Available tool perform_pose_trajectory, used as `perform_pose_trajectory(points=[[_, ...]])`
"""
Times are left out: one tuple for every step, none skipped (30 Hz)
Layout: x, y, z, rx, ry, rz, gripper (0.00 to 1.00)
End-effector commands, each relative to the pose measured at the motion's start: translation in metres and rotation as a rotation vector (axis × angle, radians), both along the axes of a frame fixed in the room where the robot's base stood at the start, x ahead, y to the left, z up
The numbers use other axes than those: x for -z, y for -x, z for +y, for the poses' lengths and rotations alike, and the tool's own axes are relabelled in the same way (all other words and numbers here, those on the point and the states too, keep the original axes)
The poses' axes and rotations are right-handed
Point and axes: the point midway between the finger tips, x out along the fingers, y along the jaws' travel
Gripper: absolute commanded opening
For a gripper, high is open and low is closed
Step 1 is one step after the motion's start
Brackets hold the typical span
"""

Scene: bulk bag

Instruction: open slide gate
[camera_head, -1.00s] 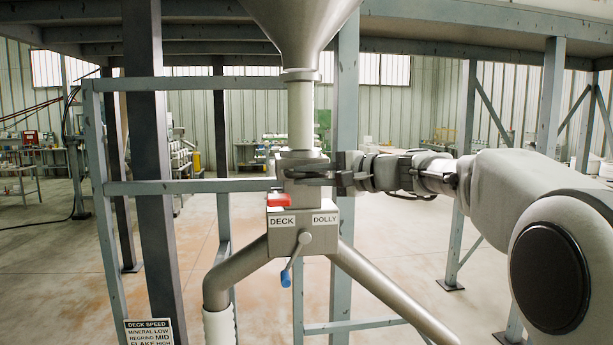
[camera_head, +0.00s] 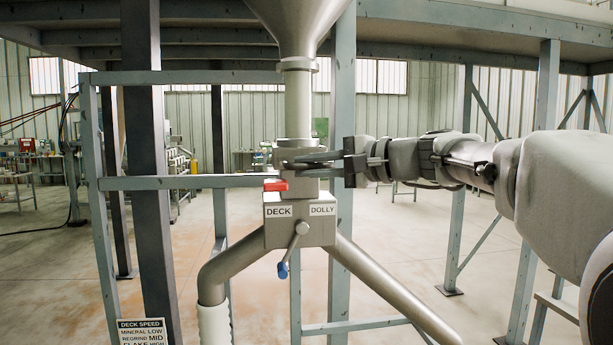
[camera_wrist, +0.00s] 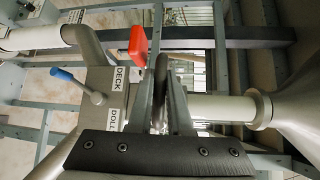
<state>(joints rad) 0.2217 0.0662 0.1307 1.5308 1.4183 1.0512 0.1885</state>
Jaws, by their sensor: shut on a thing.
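The slide gate housing (camera_head: 300,180) sits on the spout pipe under the steel hopper (camera_head: 296,20). A red block (camera_head: 275,185) shows at its left front, above the DECK label, and in the wrist view (camera_wrist: 138,48). My gripper (camera_head: 310,160) reaches in from the right, level with the gate. In the wrist view its two fingers (camera_wrist: 161,100) are shut around a dark grey rounded handle (camera_wrist: 161,68). The fingers hide part of the handle, and how it joins the gate cannot be seen.
A diverter box (camera_head: 300,225) labelled DECK and DOLLY hangs below, with a blue-tipped lever (camera_head: 283,268) and two angled pipes. Steel posts (camera_head: 342,120) and rails stand close around the spout. Open floor lies behind.

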Motion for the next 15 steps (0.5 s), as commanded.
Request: perform_pose_trajectory(points=[[0.0012, 0.0011, -0.0008, 0.001, 0.001, 0.002, 0.0], [0.0009, 0.0014, -0.0008, 0.001, 0.001, 0.002, 0.0], [0.0006, 0.0014, -0.0007, 0.001, 0.001, 0.002, 0.0], [0.0004, 0.0013, -0.0008, 0.001, 0.001, 0.003, 0.0], [0.0005, 0.0012, -0.0007, 0.001, 0.001, 0.003, 0.0], [0.0005, 0.0011, -0.0007, 0.001, 0.001, 0.003, 0.0], [0.0005, 0.0011, -0.0007, 0.001, 0.001, 0.003, 0.0], [0.0005, 0.0011, -0.0007, 0.001, 0.001, 0.003, 0.0], [0.0005, 0.001, -0.0006, 0.001, 0.001, 0.002, 0.0], [0.0005, 0.0009, -0.0007, 0.001, 0.001, 0.002, 0.23], [0.0005, 0.0009, -0.0006, 0.001, 0.001, 0.002, 0.28], [0.0004, 0.0009, -0.0006, 0.0, 0.001, 0.002, 0.35], [0.0004, 0.0009, -0.0005, 0.0, 0.001, 0.002, 0.41], [0.0003, 0.0009, -0.0005, 0.0, 0.001, 0.002, 0.46], [0.0003, 0.0009, -0.0004, 0.0, 0.001, 0.002, 0.47]])
